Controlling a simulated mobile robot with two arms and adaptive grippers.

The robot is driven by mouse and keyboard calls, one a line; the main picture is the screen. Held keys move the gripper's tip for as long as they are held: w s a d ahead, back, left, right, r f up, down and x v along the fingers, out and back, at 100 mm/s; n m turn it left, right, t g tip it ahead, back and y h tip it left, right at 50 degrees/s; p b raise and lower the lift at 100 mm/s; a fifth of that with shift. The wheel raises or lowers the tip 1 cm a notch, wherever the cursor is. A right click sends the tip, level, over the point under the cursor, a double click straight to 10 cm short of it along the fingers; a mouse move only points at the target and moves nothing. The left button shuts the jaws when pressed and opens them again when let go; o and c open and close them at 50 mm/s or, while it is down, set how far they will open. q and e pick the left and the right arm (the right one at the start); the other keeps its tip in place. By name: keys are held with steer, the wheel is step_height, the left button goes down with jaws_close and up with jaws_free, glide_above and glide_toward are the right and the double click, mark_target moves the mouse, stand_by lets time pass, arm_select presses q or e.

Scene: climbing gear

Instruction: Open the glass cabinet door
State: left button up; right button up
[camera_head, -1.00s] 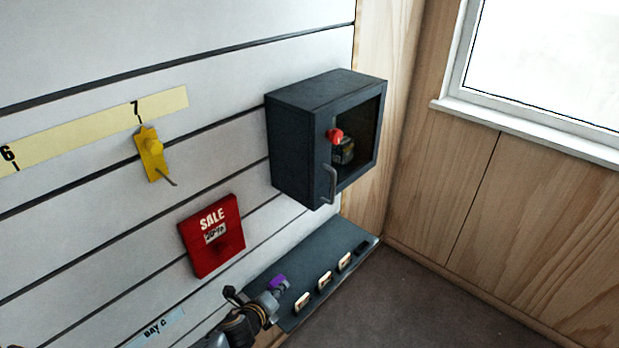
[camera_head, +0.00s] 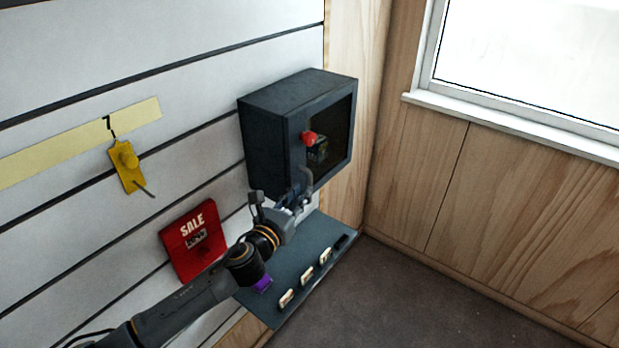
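A dark grey cabinet (camera_head: 268,144) hangs on the white slatted wall. Its glass door (camera_head: 340,130) faces right and looks closed. A red knob (camera_head: 309,138) sits on the door frame, with a grey bar handle (camera_head: 306,181) below it. A small dark item (camera_head: 319,151) shows behind the glass. My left gripper (camera_head: 296,196) is at the lower end of the handle, close to it or touching it. Its fingers overlap the handle and the cabinet's lower edge, so I cannot tell whether they are open or shut. My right gripper is not in view.
A dark shelf (camera_head: 312,242) with several small light tags lies below the cabinet, and a purple item (camera_head: 262,284) is on it. A red SALE box (camera_head: 193,242) and a yellow hook plate (camera_head: 126,167) are on the wall. The floor (camera_head: 400,300) at right is clear.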

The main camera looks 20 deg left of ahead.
mark_target(309, 183)
arm_select(q)
steer(key=w, duration=0.3)
steer(key=w+d, duration=0.1)
steer(key=w, duration=0.1)
steer(key=shift+w+p, duration=0.3)
steer(key=shift+w, duration=0.05)
jaws_close()
